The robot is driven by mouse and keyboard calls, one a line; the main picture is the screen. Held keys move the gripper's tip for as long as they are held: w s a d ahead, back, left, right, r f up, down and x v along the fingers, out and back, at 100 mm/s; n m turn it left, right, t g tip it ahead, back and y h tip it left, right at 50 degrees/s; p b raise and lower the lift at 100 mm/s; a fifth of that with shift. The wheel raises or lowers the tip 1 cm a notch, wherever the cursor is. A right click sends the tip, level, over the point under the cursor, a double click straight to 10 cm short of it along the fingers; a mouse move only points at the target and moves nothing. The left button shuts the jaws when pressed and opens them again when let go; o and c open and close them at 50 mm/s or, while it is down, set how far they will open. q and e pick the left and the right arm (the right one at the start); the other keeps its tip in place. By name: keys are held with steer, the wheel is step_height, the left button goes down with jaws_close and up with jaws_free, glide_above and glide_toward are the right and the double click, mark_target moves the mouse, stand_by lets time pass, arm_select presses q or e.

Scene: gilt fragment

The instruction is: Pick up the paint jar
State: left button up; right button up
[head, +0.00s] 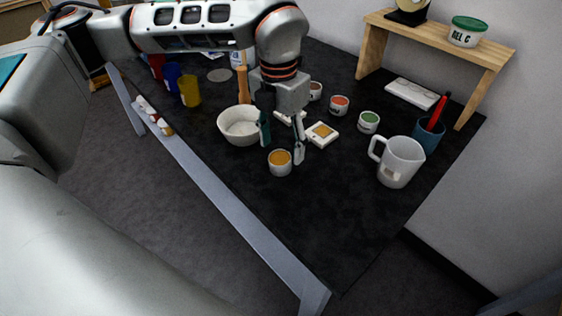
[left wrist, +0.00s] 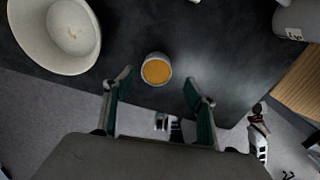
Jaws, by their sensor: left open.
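Several small open paint jars stand on the black table. The one closest to my left gripper is a white jar with yellow-orange paint (head: 280,162), near the table's front edge. My left gripper (head: 282,140) points down with its fingers apart and empty, above and just behind this jar. In the left wrist view the same jar (left wrist: 156,70) lies ahead of the gap between the two green-padded fingers (left wrist: 158,88), apart from both. A jar with orange-red paint (head: 339,105), one with green paint (head: 368,121) and a brownish one (head: 315,91) stand farther back. My right gripper is not in view.
A white bowl (head: 238,138) stands left of the gripper, close to the jar. A small white paint pan (head: 322,134) lies behind it. A white jug (head: 398,165) and a blue cup with a red-handled tool (head: 429,134) stand right. The table's front right is clear.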

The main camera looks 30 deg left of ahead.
mark_target(280, 157)
arm_select(q)
steer(key=f, duration=0.5)
steer(key=shift+w+a, duration=0.1)
steer(key=shift+a, duration=0.15)
steer(key=shift+r, duration=0.1)
steer(key=c, duration=1.4)
steer(key=shift+r, duration=0.15)
